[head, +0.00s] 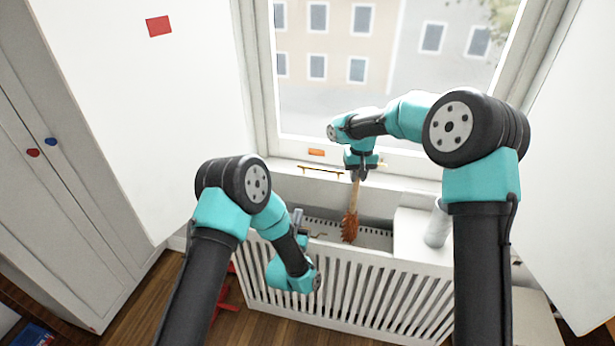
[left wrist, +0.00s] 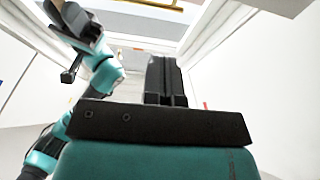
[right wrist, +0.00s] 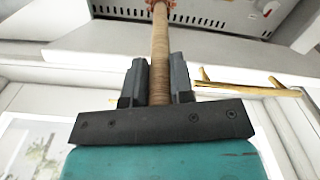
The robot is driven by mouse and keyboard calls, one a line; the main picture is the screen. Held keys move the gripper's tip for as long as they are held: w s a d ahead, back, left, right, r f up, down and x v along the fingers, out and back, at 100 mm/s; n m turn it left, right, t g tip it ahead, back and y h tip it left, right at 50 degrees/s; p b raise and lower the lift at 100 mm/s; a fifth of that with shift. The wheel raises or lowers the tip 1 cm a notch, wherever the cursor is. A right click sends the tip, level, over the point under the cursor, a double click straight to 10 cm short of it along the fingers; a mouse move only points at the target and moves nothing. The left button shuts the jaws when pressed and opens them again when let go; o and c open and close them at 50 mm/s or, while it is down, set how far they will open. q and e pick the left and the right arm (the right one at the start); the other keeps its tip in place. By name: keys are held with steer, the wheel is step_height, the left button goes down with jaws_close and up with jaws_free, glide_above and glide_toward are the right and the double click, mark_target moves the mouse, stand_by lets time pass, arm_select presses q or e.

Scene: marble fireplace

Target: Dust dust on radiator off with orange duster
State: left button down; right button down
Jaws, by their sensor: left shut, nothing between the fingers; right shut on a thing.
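The white slatted radiator (head: 400,264) stands below the window, with a perforated top that also shows in the right wrist view (right wrist: 215,12). I cannot clearly make out dust on it. My right gripper (head: 358,174) is shut on the wooden handle of the orange duster (head: 350,227), whose bristly head hangs down at the radiator's top; contact is unclear. In the right wrist view the handle (right wrist: 160,55) runs between the fingers (right wrist: 160,82). My left gripper (head: 298,220) is shut and empty, pointing up near the radiator's left end; its fingers show in the left wrist view (left wrist: 165,80).
A white box-like block (head: 415,228) with a cylinder (head: 438,225) stands at the radiator's right end. A yellowish rail (head: 320,170) and an orange item (head: 316,152) are by the windowsill. A tall white cabinet (head: 75,190) is at left. Something red (head: 228,297) lies on the floor.

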mark_target(307, 175)
arm_select(q)
steer(key=shift+w, duration=0.1)
steer(key=x, duration=1.3)
steer(key=shift+w+d+r, duration=0.15)
steer(key=shift+w+r, duration=0.1)
steer(key=shift+w, duration=0.1)
